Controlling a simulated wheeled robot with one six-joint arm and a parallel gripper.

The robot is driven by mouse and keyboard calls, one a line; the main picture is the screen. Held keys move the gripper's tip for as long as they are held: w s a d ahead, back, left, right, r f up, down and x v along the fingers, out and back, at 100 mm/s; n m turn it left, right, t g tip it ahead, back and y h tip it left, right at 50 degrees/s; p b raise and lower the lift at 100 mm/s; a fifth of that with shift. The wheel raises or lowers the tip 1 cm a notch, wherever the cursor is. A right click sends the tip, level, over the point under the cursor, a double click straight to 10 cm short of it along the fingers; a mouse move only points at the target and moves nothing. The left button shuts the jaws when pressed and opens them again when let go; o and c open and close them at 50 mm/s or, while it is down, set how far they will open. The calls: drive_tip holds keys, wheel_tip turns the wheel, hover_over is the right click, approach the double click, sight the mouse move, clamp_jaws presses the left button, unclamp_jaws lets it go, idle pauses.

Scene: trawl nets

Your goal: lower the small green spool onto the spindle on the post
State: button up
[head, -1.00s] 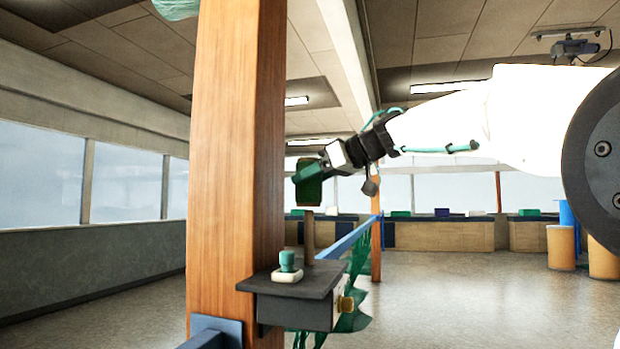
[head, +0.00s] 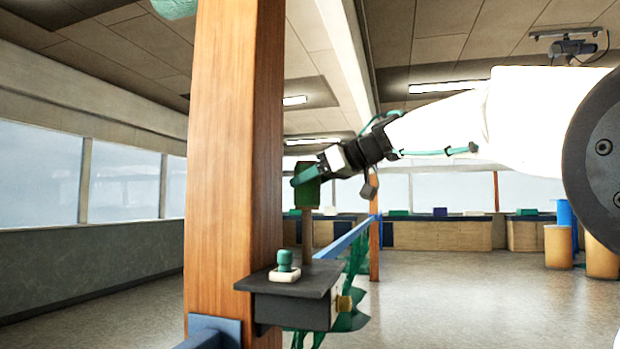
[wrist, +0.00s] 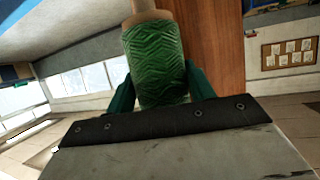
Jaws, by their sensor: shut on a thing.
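The small green spool (head: 308,194) is upright in my gripper (head: 305,176), high beside the wooden post. The brown spindle (head: 307,236) stands on a dark shelf (head: 285,281) fixed to the post (head: 232,170). The spool's lower end is right at the spindle's top, in line with it in the head view. I cannot tell whether the tip has entered the bore. In the wrist view, the wound green spool (wrist: 155,60) lies between my green fingers (wrist: 160,88), with its tan end (wrist: 147,17) and the spindle (wrist: 143,5) at the top edge.
A green-topped knob on a white base (head: 284,266) sits on the shelf, left of the spindle. A blue rail (head: 345,239) with green netting (head: 352,300) runs behind the shelf. A brass-coloured fitting (head: 345,304) sticks out at its right. The floor to the right is open.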

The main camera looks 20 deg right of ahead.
sight(311, 231)
drive_tip(key=shift+f, duration=5.5)
drive_tip(key=shift+f, duration=0.1)
drive_tip(key=o, duration=1.1)
drive_tip(key=v, duration=0.7)
drive_tip(key=shift+s+d, duration=0.25)
drive_tip(key=shift+s, duration=0.05)
